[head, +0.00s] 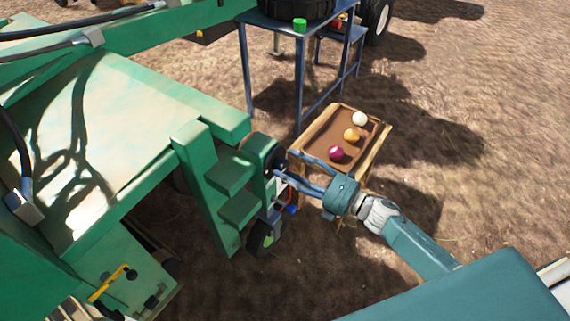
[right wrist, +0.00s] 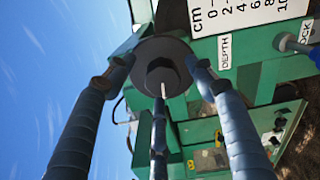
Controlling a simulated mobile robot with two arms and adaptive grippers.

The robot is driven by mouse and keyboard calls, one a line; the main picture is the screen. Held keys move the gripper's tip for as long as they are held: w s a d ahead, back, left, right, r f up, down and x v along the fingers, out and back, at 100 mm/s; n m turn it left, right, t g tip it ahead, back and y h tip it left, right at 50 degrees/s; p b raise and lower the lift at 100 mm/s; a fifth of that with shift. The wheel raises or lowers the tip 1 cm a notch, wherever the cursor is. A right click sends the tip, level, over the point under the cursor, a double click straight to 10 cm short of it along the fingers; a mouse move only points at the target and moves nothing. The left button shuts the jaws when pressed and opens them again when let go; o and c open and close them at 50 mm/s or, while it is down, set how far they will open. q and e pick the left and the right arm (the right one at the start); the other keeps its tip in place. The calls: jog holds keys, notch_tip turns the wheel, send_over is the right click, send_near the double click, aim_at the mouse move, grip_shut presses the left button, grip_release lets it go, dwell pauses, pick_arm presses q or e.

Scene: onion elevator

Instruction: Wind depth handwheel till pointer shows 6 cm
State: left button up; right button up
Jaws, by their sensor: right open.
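The depth handwheel (right wrist: 150,50) is a dark round disc with a raised hub, seen nearly face-on in the right wrist view. In the head view it is a small dark shape (head: 275,158) on the green machine's side. My right gripper (head: 286,165) is open, its blue-grey fingers reaching to the wheel. In the right wrist view the fingers of the gripper (right wrist: 161,68) stand on either side of the hub, with a third below; contact is unclear. A white cm scale (right wrist: 250,15) shows beside a DEPTH label (right wrist: 225,48). I cannot make out the pointer's reading. My left gripper is out of view.
A blue-handled part (right wrist: 290,43) is beside the LOCK label (right wrist: 303,117). A wooden crate (head: 318,127) with several onions stands behind my right gripper. A blue table (head: 290,33) stands farther back. Bare soil is open at the right.

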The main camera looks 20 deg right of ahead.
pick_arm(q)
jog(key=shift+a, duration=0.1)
pick_arm(e)
jog(key=v, duration=0.9)
jog(key=shift+d, duration=0.2)
jog(key=shift+s, duration=0.15)
